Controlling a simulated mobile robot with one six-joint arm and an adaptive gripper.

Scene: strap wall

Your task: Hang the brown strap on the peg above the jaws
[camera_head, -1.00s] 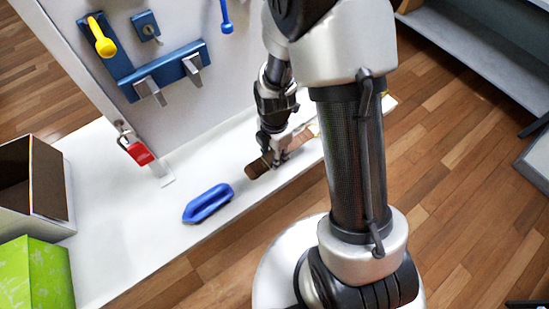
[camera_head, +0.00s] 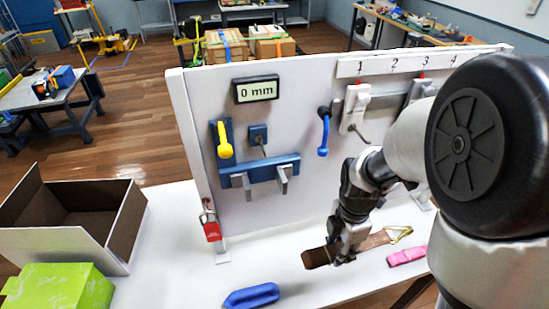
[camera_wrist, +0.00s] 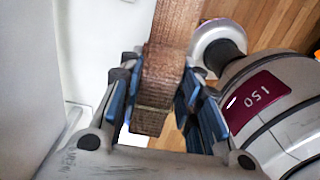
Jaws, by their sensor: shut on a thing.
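The brown strap (camera_head: 317,258) is held in my gripper (camera_head: 345,257) low over the white ledge in front of the panel. Its pink-brown part runs right to a brass-coloured ring (camera_head: 400,235). In the wrist view the strap (camera_wrist: 162,75) lies between the blue fingers of my gripper (camera_wrist: 158,108), which is shut on it. Whether the strap touches the ledge is unclear. The two grey metal jaws (camera_head: 282,180) hang from a blue bar on the panel. Above them a small blue plate carries a dark peg (camera_head: 262,148), which is empty.
A yellow handle (camera_head: 224,142) and a blue handle (camera_head: 323,137) stick out from the panel (camera_head: 210,95). A red padlock (camera_head: 211,228), blue object (camera_head: 251,296) and pink strap (camera_head: 406,256) are nearby. An open box (camera_head: 55,243) and green box (camera_head: 60,287) stand left.

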